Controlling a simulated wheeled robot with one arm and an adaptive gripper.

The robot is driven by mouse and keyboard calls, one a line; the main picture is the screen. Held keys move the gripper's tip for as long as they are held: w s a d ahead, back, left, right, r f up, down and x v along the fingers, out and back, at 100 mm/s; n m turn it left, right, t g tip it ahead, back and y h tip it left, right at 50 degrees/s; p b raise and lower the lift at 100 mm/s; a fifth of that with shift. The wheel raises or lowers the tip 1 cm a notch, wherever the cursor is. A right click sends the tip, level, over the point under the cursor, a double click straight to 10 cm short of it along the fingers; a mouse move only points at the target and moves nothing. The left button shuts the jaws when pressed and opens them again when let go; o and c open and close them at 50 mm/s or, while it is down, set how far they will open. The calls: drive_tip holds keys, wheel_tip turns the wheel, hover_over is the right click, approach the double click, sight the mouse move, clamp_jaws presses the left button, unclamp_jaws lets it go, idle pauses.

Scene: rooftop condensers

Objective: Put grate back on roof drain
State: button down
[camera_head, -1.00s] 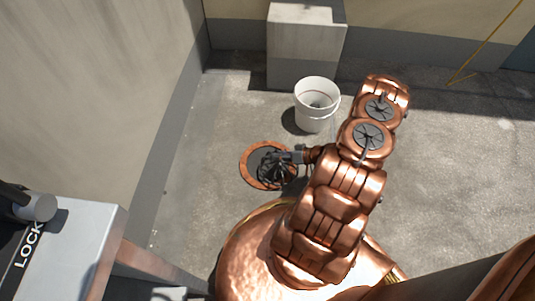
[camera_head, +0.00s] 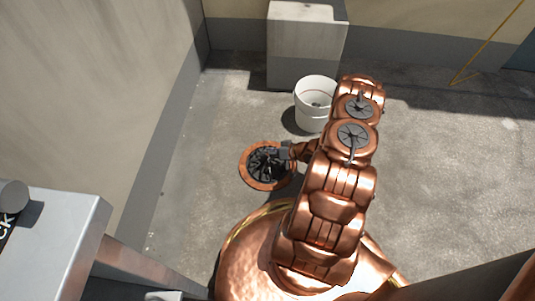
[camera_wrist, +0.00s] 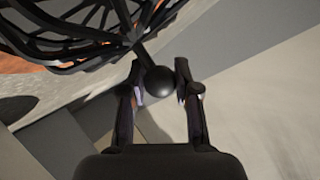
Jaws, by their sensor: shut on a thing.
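The black wire grate (camera_head: 264,162) is over the roof drain, inside the outline of its orange-brown ring (camera_head: 269,187) in the head view. I cannot tell whether it rests on the drain or hangs just above it. In the wrist view the grate's curved bars (camera_wrist: 85,40) fill the top left, with part of the orange ring (camera_wrist: 25,65) behind them. My gripper (camera_wrist: 162,76) is shut on the grate's black ball knob (camera_wrist: 159,82), which sits between the fingertips. In the head view my gripper (camera_head: 285,152) reaches in from the right side of the grate.
A white bucket (camera_head: 312,118) stands behind the drain, close to my arm. A grey block (camera_head: 300,55) stands against the back wall. A metal cabinet (camera_head: 60,225) is at lower left. Bare roof floor (camera_head: 205,135) lies left of the drain, with more at right.

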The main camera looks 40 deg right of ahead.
idle(0.3)
drive_tip(key=c, duration=0.8)
unclamp_jaws()
drive_tip(key=shift+c, duration=0.2)
